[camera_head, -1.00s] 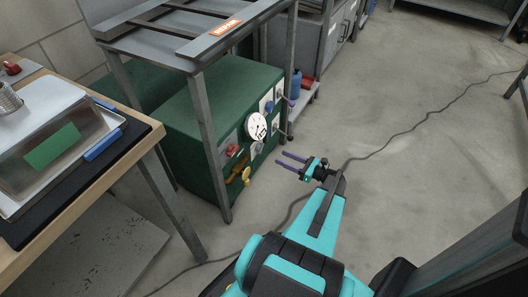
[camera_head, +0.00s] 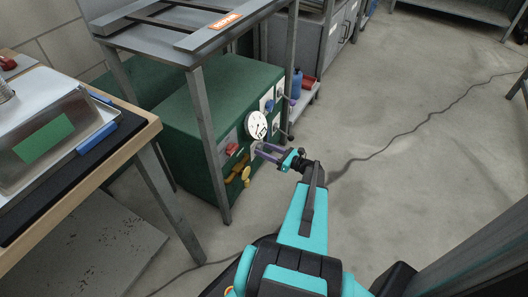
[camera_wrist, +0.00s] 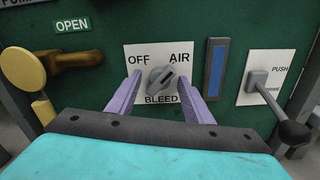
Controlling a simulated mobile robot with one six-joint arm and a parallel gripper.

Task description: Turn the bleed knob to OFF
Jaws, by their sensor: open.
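The bleed knob (camera_wrist: 161,80) is a small grey rotary knob on a white plate (camera_wrist: 150,55) marked OFF at upper left, AIR at upper right and BLEED below. Its dark pointer mark slants up and right, towards AIR. My gripper (camera_wrist: 159,80) is open, with one purple finger left of the knob and one right of it. I cannot tell whether either finger touches it. In the head view my gripper (camera_head: 258,150) reaches the front of the green cabinet (camera_head: 190,130), and its fingers largely hide the knob.
Left of the plate are a brown-yellow valve handle (camera_wrist: 80,60) under an OPEN label and a yellow round knob (camera_wrist: 22,75). Right are a blue strip (camera_wrist: 216,68) and a PUSH lever (camera_wrist: 268,88) with a black end. A table leg (camera_head: 208,140) stands before the cabinet.

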